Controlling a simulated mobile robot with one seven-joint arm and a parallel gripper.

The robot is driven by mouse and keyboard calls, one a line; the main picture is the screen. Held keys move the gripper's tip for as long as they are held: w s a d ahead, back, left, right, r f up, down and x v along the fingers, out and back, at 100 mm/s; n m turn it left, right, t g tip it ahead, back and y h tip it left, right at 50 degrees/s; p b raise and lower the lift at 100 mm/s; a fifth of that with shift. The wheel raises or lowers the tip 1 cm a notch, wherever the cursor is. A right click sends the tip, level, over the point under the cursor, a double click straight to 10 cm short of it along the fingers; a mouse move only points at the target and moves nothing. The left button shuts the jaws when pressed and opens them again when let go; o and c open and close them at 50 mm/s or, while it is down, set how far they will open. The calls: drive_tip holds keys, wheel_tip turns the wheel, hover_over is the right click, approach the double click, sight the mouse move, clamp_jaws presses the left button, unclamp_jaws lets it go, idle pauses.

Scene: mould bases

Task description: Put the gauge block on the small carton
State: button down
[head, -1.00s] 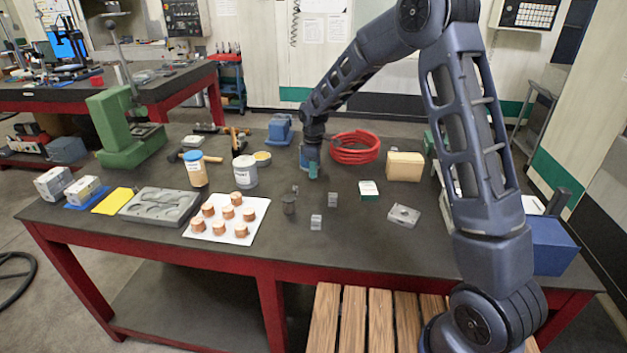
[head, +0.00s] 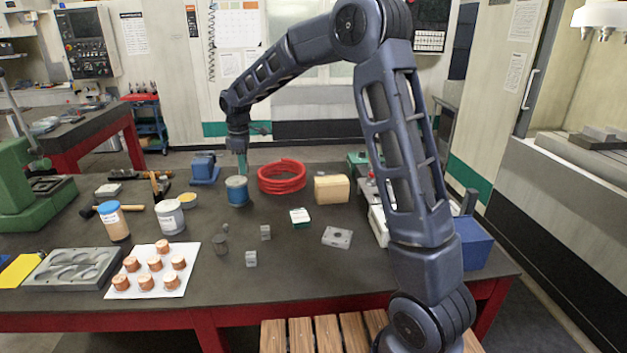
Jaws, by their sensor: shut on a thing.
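My gripper (head: 242,165) is at the far left of my arm, pointing down at the rim of a blue can. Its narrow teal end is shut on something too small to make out. Small grey metal blocks stand on the table: one (head: 265,232) near the middle, another (head: 251,258) nearer the front. I cannot tell whether either is the gauge block. A small green box with a white top (head: 300,217), which looks like the small carton, lies flat right of them. Its top looks bare. My gripper is behind and left of it, apart from it.
The blue can (head: 236,191) stands under my gripper. A red hose coil (head: 282,177) and a tan block (head: 331,189) lie behind the carton. A grey metal plate (head: 337,237) is to its right. A white sheet (head: 188,247) with several copper pieces lies front left.

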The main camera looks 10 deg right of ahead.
drive_tip(key=w+d+r, duration=0.2)
drive_tip(key=w+d, duration=0.3)
drive_tip(key=d, duration=0.3)
drive_tip(key=w+d+r, duration=0.3)
drive_tip(key=w+d, duration=0.1)
drive_tip(key=d, duration=0.5)
wheel_tip(320, 180, up, 3)
hover_over(332, 180)
wheel_tip(332, 180, down, 19)
drive_tip(key=shift+f, duration=0.2)
drive_tip(key=c, duration=1.1)
unclamp_jaws()
drive_tip(key=shift+f, duration=0.1)
